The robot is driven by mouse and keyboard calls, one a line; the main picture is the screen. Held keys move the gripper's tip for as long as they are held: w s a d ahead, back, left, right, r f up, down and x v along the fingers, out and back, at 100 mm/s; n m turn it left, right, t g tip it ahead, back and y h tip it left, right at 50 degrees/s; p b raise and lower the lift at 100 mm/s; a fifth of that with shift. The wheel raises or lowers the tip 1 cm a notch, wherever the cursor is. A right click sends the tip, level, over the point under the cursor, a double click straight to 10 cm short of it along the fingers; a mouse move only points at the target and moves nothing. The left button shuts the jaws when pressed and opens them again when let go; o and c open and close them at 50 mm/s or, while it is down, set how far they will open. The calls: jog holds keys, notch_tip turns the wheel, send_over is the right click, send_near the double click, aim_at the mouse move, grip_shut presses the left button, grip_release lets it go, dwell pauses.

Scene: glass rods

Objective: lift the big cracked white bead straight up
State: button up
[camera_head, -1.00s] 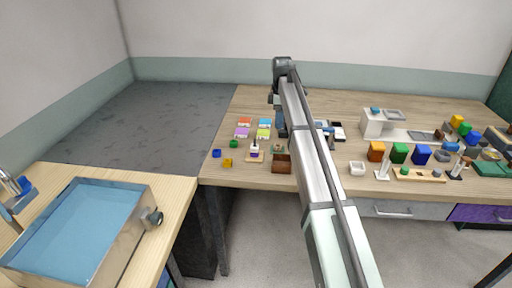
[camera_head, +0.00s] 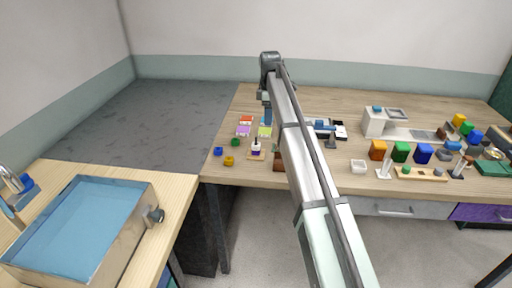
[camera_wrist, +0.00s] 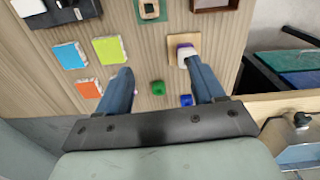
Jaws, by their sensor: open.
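In the head view a blue finger (camera_head: 268,114) shows behind the stand.
Orange (camera_wrist: 89,88), lime (camera_wrist: 109,50) and blue (camera_wrist: 69,55) tiles lie left of the stand in the wrist view. A green piece (camera_wrist: 158,88) and a blue piece (camera_wrist: 186,100) lie close by. A brown box (camera_wrist: 214,4) stands near the stand.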

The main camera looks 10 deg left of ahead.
jog(key=s+a+r, duration=0.2)
jog(key=a, duration=0.2)
jog(key=n, duration=3.5)
send_over(255, 142)
notch_tip(255, 142, down, 7)
jog(key=shift+w+f, duration=0.15)
jog(key=shift+f, duration=2.6)
